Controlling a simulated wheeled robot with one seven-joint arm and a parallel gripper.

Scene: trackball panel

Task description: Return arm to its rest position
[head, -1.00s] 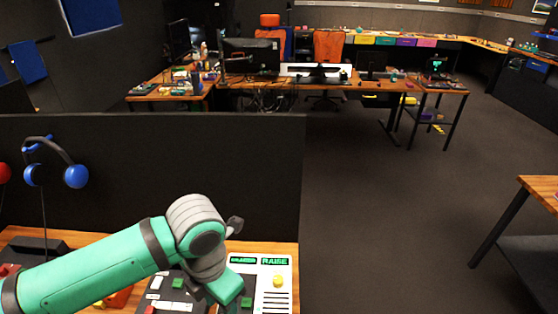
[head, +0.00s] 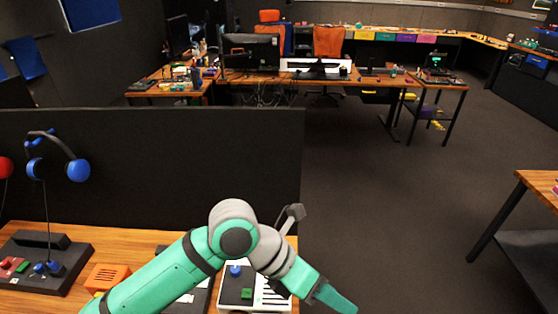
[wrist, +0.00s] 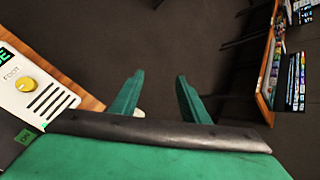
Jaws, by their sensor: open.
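My green arm reaches from the bottom left across the desk in the head view. My gripper (head: 338,298) is at its end, past the right edge of the desk and over the dark floor. In the wrist view my gripper (wrist: 158,97) shows two green fingers standing apart with only floor between them. It is open and empty. The trackball panel (head: 228,301) lies on the desk under the arm, partly hidden. Its white part with a yellow knob and dark slots (wrist: 35,95) shows at the left of the wrist view, apart from the fingers.
A black divider (head: 200,165) stands behind the wooden desk (head: 110,240). A control box (head: 40,265) and an orange box (head: 107,277) lie on the desk at left. Headphones (head: 77,169) hang on the divider. Another table (head: 540,185) stands at right, with open floor between.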

